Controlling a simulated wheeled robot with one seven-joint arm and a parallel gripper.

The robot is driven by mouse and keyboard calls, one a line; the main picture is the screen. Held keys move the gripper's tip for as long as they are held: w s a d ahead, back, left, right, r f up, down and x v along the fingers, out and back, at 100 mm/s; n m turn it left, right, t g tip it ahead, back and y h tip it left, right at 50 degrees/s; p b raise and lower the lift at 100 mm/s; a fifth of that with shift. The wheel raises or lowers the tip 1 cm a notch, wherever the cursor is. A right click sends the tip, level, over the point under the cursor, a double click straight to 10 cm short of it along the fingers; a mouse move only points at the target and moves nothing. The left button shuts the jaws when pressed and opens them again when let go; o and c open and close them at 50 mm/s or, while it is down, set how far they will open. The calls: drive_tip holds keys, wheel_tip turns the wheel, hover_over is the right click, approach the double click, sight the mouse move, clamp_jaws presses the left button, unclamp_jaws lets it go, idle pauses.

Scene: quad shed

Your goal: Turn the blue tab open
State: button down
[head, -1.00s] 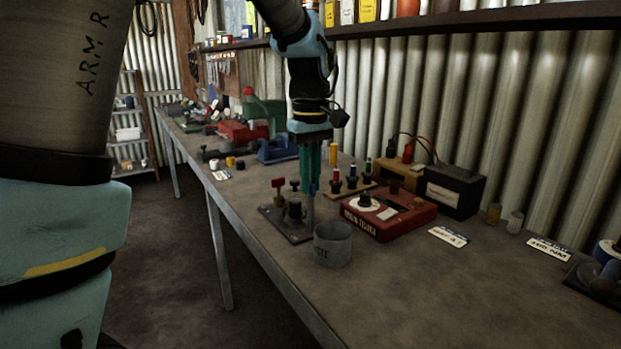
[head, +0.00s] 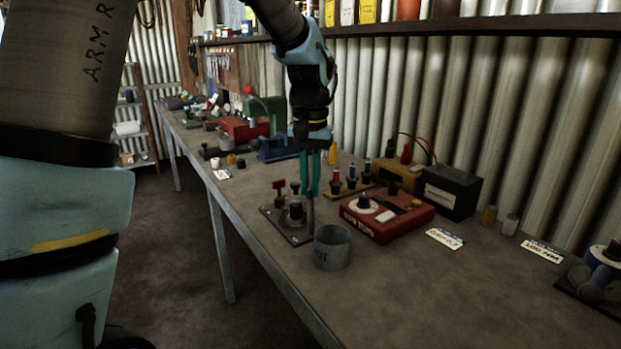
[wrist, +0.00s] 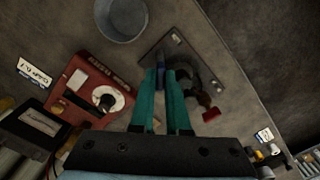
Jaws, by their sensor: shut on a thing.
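The blue tab (wrist: 160,73) shows in the wrist view between my fingertips, at the edge of a dark mounting plate (head: 292,239). My gripper (wrist: 161,78) is shut on the tab, with its two teal fingers on either side of it. In the head view my gripper (head: 309,190) points straight down over the right side of the plate. There the fingers hide most of the tab. A grey post stands below the fingertips. The plate also carries a red-topped handle (head: 278,184) and dark fittings, just left of my fingers.
A grey metal cup (head: 332,248) stands close in front of the plate. A red tester box (head: 388,218) is to the right, with a dark battery (head: 450,193) behind it. Blue and red tools crowd the bench behind. The bench's front right is mostly clear.

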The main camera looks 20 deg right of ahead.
drive_tip(key=m+p, duration=0.2)
drive_tip(key=m, duration=0.4)
idle(0.6)
drive_tip(key=c, duration=0.9)
unclamp_jaws()
drive_tip(key=shift+r, duration=0.1)
wheel_tip(320, 180, up, 11)
drive_tip(key=b, duration=0.1)
drive_tip(key=shift+f+b, duration=0.2)
drive_tip(key=shift+b, duration=0.2)
drive_tip(key=w+a+f+n, duration=0.3)
drive_tip(key=a+f+n, duration=0.35)
drive_tip(key=a, duration=0.75)
drive_tip(key=s+a+f+n, duration=0.3)
drive_tip(key=a+f, duration=0.2)
drive_tip(key=a, duration=0.3)
drive_tip(key=s+a+f+n+t, duration=0.1)
drive_tip(key=s+a+f+n, duration=0.2)
drive_tip(key=a, duration=0.5)
wheel_tip(320, 180, down, 2)
drive_tip(key=shift+s+f+t, duration=0.15)
drive_tip(key=shift+s+t, duration=0.15)
drive_tip(key=shift+s, duration=0.15)
